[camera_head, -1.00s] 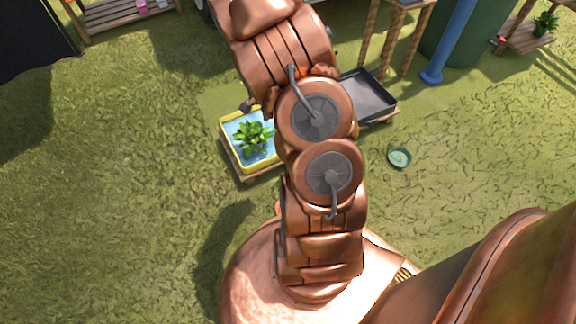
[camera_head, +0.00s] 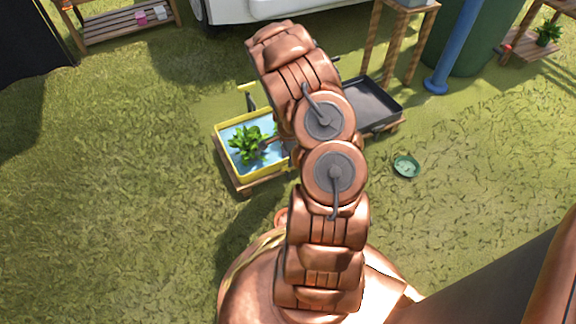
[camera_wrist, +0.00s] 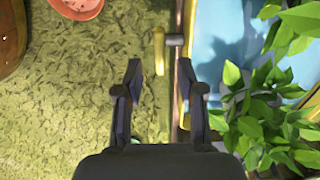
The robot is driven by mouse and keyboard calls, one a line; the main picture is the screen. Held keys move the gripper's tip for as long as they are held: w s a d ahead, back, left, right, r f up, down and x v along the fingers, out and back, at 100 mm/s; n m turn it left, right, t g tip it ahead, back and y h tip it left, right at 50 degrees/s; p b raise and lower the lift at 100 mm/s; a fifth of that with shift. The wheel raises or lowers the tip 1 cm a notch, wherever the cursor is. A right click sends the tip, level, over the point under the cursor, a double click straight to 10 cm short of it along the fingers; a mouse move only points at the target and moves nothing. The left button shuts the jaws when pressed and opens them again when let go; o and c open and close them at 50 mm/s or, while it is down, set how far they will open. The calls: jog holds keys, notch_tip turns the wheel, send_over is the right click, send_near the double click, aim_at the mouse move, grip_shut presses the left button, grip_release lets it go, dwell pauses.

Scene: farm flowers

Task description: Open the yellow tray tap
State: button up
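The yellow tray (camera_head: 223,150) is left of my arm in the head view. It holds blue water and a green plant (camera_head: 246,145). A dark fitting with a yellow bar (camera_head: 248,88) stands at its far edge. In the wrist view the tray's rim (camera_wrist: 188,45) runs up the picture, with a yellow tap handle (camera_wrist: 159,50) on a dark stem just left of it. My gripper (camera_wrist: 159,80) is open and empty. The handle appears ahead of the gap between the fingers, with no visible contact. In the head view my arm hides the gripper.
A dark grey tray (camera_head: 372,103) stands right of my arm. A small green dish (camera_head: 405,166) lies on the grass. An orange-red round dish (camera_wrist: 77,8) shows in the wrist view. A wooden stand (camera_head: 400,45) and blue pipe (camera_head: 455,50) are at upper right. Grass at left is clear.

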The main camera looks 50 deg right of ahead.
jog(key=shift+f+b, duration=0.6)
jog(key=shift+f, duration=1.35)
jog(key=shift+c, duration=0.2)
grip_shut()
jog(key=shift+a, duration=0.15)
jog(key=shift+r, duration=0.1)
